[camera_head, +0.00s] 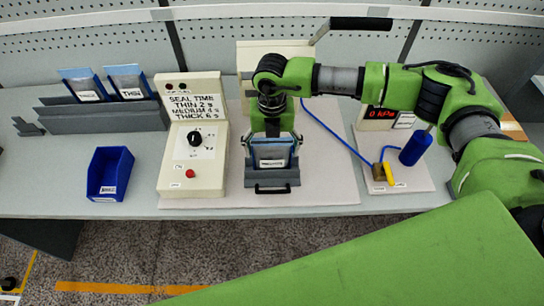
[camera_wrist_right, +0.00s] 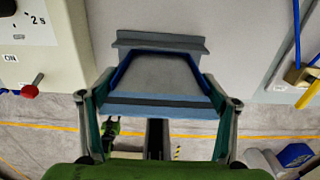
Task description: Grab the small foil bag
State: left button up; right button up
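A foil bag (camera_head: 271,154) with blue side edges and a pale label stands in a grey holder (camera_head: 272,178) in front of the sealing machine. It also shows in the wrist view as a grey panel with blue edges (camera_wrist_right: 160,72). My right gripper (camera_head: 272,140) is above and around this bag, pointing down. In the wrist view its fingers (camera_wrist_right: 160,88) are spread wide, one at each side of the bag; whether they touch its edges I cannot tell. Two more foil bags (camera_head: 83,86) (camera_head: 126,84) lean in a grey rack at the left. My left gripper is not in view.
A cream control box (camera_head: 192,172) with a knob and red button stands just left of the holder. A blue bin (camera_head: 110,172) sits further left. A gauge stand (camera_head: 388,172) with a blue cylinder and yellow valve is at the right. The bench front is mostly clear.

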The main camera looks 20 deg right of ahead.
jog(key=c, duration=0.5)
jog(key=shift+o, duration=0.2)
